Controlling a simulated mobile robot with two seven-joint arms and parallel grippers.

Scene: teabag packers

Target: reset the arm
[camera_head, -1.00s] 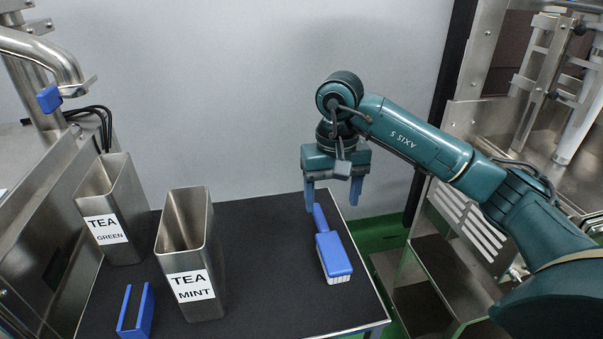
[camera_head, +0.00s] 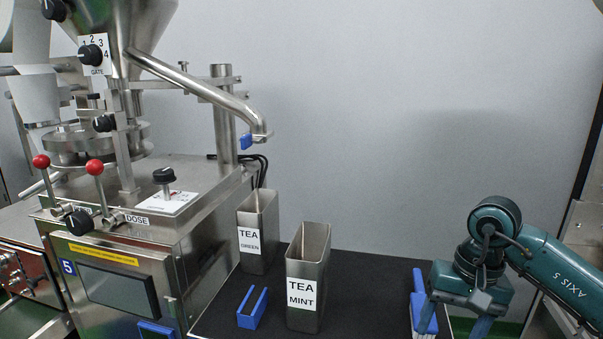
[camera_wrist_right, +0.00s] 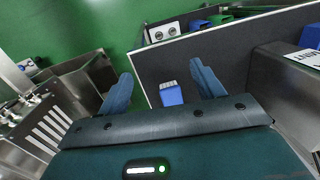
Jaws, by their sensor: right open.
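My right gripper (camera_head: 455,322) is at the lower right of the head view, pointing down. In the right wrist view its two blue fingers (camera_wrist_right: 161,75) stand wide apart with nothing between their tips. A blue brush (camera_head: 418,283) with pale bristles lies on the black table top (camera_head: 375,285), partly behind a finger in the head view. The brush also shows in the right wrist view (camera_wrist_right: 171,96), beyond the gripper and apart from it. My left gripper is not in view.
The mint tea tin (camera_head: 307,265), green tea tin (camera_head: 258,225) and a blue slotted holder (camera_head: 252,308) stand left of the brush. A packing machine (camera_head: 120,280) with a steel pipe (camera_head: 200,90) fills the left. Table between mint tin and brush is clear.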

